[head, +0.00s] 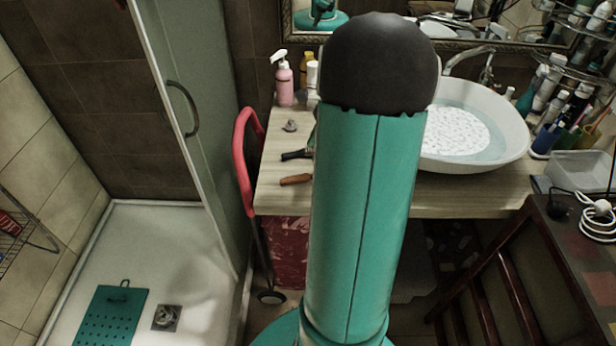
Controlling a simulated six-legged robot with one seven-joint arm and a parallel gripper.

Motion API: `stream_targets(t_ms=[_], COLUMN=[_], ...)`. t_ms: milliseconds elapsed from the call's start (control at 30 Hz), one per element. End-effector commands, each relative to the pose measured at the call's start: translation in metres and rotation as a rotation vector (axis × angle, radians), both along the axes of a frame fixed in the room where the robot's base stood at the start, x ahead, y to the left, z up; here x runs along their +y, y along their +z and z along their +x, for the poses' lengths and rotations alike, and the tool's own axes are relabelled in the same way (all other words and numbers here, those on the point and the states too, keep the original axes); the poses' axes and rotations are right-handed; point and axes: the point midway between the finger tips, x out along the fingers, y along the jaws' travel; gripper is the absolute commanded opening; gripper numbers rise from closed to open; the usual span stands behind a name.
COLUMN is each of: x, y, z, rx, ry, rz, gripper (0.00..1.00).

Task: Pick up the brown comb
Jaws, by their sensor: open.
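A brown object that looks like the comb (296,180) lies flat on the wooden counter (285,203), near its front left edge. Its right end meets the outline of my teal arm, so part of it may be hidden. My arm rises through the middle of the head view, covering the centre of the counter and part of the basin. My gripper is not visible; the arm's dark rounded joint is at the top.
A dark-handled object (297,155) lies just behind the comb, with a small grey item (290,125) farther back. A pink pump bottle (284,80) stands behind. The white basin (505,145) is right; a red-handled cart (244,150) stands left. A chair (520,290) is front right.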

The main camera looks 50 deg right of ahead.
Motion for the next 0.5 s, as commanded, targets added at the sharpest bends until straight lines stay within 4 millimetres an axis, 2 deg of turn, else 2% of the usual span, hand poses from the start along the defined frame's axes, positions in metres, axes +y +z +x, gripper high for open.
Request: stream_targets(t_ms=[33, 200, 367, 500], x=[0.003, 0.012, 0.015, 0.018], y=[-0.011, -0.036, -0.047, -0.063], z=[0.001, 0.008, 0.012, 0.016], rx=[0.003, 0.002, 0.0, 0.002], ry=[-0.001, 0.0, 0.0, 0.002], rz=[0.004, 0.003, 0.001, 0.004], gripper=[0.46, 0.46, 0.46, 0.46])
